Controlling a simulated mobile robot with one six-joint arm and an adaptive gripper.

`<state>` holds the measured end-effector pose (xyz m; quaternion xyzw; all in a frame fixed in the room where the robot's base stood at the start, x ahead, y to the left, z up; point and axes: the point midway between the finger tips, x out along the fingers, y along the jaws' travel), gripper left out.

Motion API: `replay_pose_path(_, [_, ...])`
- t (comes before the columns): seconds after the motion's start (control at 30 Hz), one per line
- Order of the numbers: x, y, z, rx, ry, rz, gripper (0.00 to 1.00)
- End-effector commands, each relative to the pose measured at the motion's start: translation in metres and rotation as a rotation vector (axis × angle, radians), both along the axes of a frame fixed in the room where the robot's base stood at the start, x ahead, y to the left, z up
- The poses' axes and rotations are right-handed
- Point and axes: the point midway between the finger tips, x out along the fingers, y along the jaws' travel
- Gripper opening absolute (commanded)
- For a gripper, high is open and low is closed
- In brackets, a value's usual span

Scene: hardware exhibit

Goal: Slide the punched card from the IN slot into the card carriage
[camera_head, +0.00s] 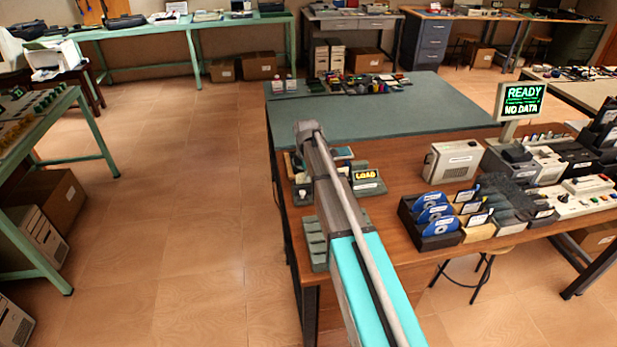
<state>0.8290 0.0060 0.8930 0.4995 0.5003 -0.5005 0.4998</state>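My arm reaches from the bottom of the picture up over the left end of the wooden table. My gripper does not show; it seems hidden behind or below the arm. A small grey unit (369,187) with a lit amber display reading LOAD stands just right of the arm. Other small parts of the exhibit show on both sides of the arm, partly covered by it. I cannot make out the punched card, the IN slot or the card carriage among them.
A screen (521,101) at the right reads READY and NO DATA. A beige box (453,162), a holder with blue discs (436,212) and several devices crowd the table's right side. A grey-green mat (400,110) is mostly clear. Open floor (190,190) lies left.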

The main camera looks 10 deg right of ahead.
Motion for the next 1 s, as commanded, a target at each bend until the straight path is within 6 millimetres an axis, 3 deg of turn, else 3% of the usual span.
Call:
replay_pose_path(0.43, [0.0,-0.0003,-0.0004,0.0,0.0,0.0,0.0])
replay_pose_path(0.6, [0.0,-0.0004,-0.0004,0.0,0.0,0.0,0.34])
replay_pose_path(0.7, [0.0,-0.0004,-0.0004,0.0,0.0,0.0,0.49])
replay_pose_path(1.0, [0.0,-0.0005,-0.0002,0.0,0.0,-0.001,0.49])
